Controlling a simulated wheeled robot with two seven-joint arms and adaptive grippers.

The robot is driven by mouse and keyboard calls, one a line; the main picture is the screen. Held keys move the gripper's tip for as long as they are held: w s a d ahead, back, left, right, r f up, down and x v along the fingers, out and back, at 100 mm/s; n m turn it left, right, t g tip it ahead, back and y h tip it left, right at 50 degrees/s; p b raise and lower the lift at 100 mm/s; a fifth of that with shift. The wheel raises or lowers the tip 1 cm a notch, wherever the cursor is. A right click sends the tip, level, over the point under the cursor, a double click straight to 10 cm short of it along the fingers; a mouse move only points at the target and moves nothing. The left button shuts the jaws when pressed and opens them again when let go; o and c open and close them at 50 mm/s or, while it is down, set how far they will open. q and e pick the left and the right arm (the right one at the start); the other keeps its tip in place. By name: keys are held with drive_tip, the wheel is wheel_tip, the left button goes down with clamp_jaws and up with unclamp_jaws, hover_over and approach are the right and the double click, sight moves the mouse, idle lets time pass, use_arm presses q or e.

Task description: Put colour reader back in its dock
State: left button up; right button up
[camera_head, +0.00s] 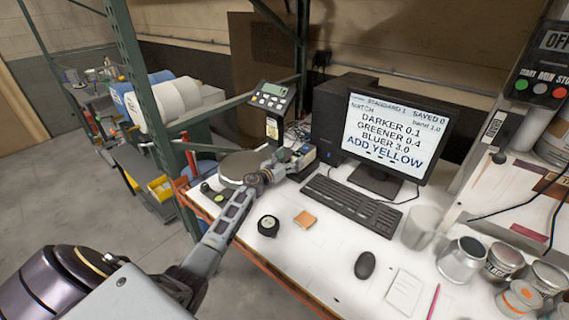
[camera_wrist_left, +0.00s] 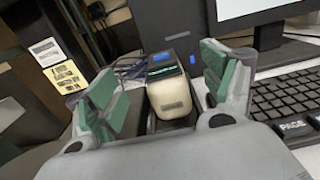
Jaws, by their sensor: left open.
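The colour reader (camera_wrist_left: 170,96), a cream body with a dark green top end, sits in the black dock (camera_wrist_left: 150,123), as far as the left wrist view shows. The dock has a small blue label at its far end. My left gripper (camera_head: 286,161) is open, with its green-padded fingers on either side of the reader and visible gaps between pads and reader. In the head view the gripper is beside the keyboard's far left end and partly hides the reader and dock. How deep the reader sits is hidden. My right gripper is not in view.
A keyboard (camera_head: 352,204) and monitor (camera_head: 387,140) stand right of the gripper, with a black computer tower (camera_head: 335,110) behind. A scale with a round pan (camera_head: 240,166) and raised display (camera_head: 271,97) is at left. Tape measure (camera_head: 268,225), mouse (camera_head: 365,265) and cans (camera_head: 461,260) occupy the front.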

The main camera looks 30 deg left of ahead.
use_arm(q)
drive_tip(key=shift+s+a, duration=0.15)
drive_tip(key=shift+s, duration=0.8)
drive_tip(key=shift+s+a, duration=0.1)
drive_tip(key=shift+s, duration=0.85)
